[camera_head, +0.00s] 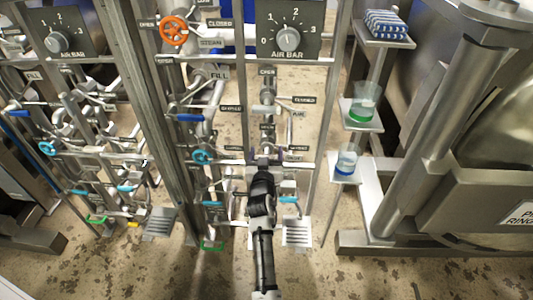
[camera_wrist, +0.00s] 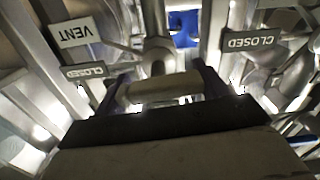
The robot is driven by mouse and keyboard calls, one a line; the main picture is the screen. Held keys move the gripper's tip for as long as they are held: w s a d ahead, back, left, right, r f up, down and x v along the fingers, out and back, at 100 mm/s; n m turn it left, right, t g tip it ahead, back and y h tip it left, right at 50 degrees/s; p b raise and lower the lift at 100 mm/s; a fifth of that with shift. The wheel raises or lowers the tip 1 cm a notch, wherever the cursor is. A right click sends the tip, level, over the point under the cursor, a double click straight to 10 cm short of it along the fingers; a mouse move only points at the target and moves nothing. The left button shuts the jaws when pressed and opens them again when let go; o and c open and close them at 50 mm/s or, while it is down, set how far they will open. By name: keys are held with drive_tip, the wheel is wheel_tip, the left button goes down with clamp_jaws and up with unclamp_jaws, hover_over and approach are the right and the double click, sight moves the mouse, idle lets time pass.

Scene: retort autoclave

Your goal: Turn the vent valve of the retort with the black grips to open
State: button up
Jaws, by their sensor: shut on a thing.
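My gripper (camera_head: 266,160) is low on the right-hand pipe panel, with my arm reaching up from the bottom of the head view. In the wrist view, my gripper's two dark fingers (camera_wrist: 162,84) stand either side of a pale grey cylindrical handle (camera_wrist: 160,90) and are shut on it. A VENT sign (camera_wrist: 74,33) hangs at upper left there, with a CLOSED sign (camera_wrist: 84,72) just below it. The handle is mostly hidden by my gripper in the head view. I cannot make out any black grips.
An orange handwheel (camera_head: 174,30), an AIR BAR dial (camera_head: 289,38) and a blue lever (camera_head: 190,118) are on this panel. A similar panel with a blue handwheel (camera_head: 47,148) stands at left. Shelves with a green-based beaker (camera_head: 362,103) stand at right. Pipes crowd my gripper closely.

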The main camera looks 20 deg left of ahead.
drive_tip(key=shift+a+n, duration=0.1)
drive_tip(key=shift+n, duration=2.1)
drive_tip(key=o, duration=1)
drive_tip(key=b+v, duration=0.3)
drive_tip(key=v, duration=1.1)
